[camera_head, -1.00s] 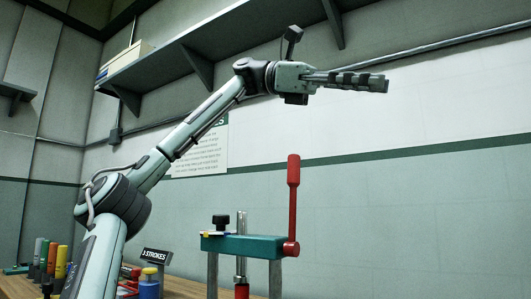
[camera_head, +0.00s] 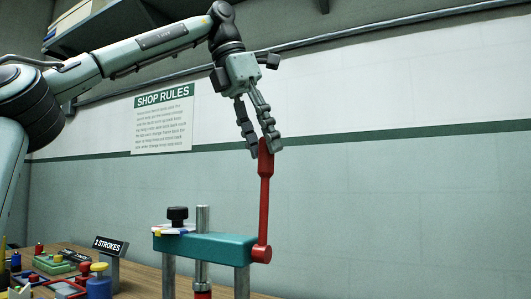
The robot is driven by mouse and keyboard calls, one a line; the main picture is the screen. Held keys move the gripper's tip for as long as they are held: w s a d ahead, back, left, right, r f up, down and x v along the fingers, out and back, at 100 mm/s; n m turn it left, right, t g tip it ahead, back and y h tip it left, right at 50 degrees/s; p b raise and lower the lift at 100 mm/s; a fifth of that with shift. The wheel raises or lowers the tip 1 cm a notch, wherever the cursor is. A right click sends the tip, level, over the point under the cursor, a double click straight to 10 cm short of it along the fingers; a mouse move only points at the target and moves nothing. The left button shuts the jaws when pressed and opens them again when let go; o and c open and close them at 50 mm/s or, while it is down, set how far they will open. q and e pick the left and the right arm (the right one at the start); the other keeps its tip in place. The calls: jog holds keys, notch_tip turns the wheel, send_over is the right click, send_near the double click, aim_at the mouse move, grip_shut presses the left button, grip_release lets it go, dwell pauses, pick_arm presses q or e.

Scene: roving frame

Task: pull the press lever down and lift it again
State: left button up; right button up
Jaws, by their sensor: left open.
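The press stands on the wooden bench, with a teal crossbar (camera_head: 205,247) on metal posts and a steel ram (camera_head: 201,220) through it. Its red lever (camera_head: 264,205) points straight up from a red pivot at the bar's right end. My left gripper (camera_head: 265,150) hangs fingers down at the lever's top. Its fingers are spread, and the lever's top lies between or just behind the fingertips; I cannot tell whether they touch it. My right gripper is not in view.
A sign reading "3 STROKES" (camera_head: 110,246) stands left of the press. A blue and yellow part (camera_head: 99,282) and several coloured items crowd the bench's left. A shop rules poster (camera_head: 163,118) hangs on the wall. The space right of the lever is clear.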

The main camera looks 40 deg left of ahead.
aim_at(266, 190)
pick_arm(q)
jog(key=shift+x, duration=1.25)
grip_shut()
